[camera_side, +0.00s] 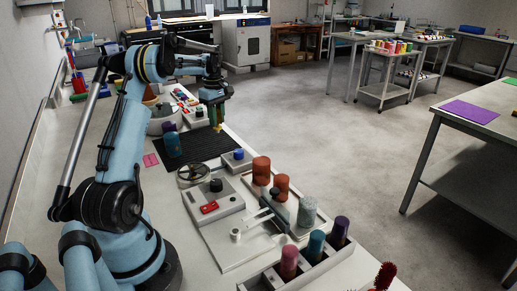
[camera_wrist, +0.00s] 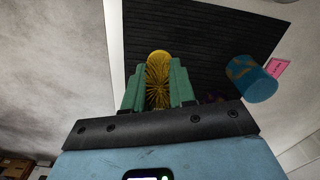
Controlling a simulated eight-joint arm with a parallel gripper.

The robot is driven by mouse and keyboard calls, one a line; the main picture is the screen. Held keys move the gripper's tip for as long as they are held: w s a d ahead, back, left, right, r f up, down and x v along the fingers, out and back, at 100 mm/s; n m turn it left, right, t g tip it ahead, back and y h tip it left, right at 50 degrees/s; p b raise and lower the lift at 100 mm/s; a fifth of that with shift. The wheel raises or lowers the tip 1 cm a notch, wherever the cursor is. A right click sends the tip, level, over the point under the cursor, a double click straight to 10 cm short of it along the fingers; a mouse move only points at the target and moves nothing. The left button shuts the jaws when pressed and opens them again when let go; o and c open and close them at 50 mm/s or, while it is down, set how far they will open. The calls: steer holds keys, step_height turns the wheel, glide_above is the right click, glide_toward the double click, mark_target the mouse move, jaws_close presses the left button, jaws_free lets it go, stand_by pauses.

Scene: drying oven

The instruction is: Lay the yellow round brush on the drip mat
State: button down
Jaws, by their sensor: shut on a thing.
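My gripper (camera_side: 216,124) is at the end of my blue arm, over the far right part of the drip mat (camera_side: 203,150). The mat is a black ribbed sheet on the bench and also fills the upper part of the wrist view (camera_wrist: 205,30). The yellow round brush (camera_wrist: 158,78) is between the green fingers of my gripper (camera_wrist: 159,88), its bristled end showing. In the side view a small yellow bit of the brush (camera_side: 218,128) shows below the fingers, above the mat. Its handle is hidden by the gripper.
A blue patterned cylinder (camera_side: 171,140) stands at the mat's left edge, near a pink tag (camera_side: 151,160). It shows at the right in the wrist view (camera_wrist: 250,79). Devices and a rack with several coloured cylinders (camera_side: 317,244) fill the near bench. Most of the mat looks bare.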

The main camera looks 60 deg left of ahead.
mark_target(217, 128)
steer(key=shift+s+a+f, duration=0.1)
steer(key=shift+a+f, duration=0.15)
steer(key=shift+f, duration=1.9)
steer(key=shift+f, duration=0.2)
steer(key=c, duration=0.9)
jaws_free()
steer(key=shift+c, duration=0.2)
steer(key=shift+r, duration=0.1)
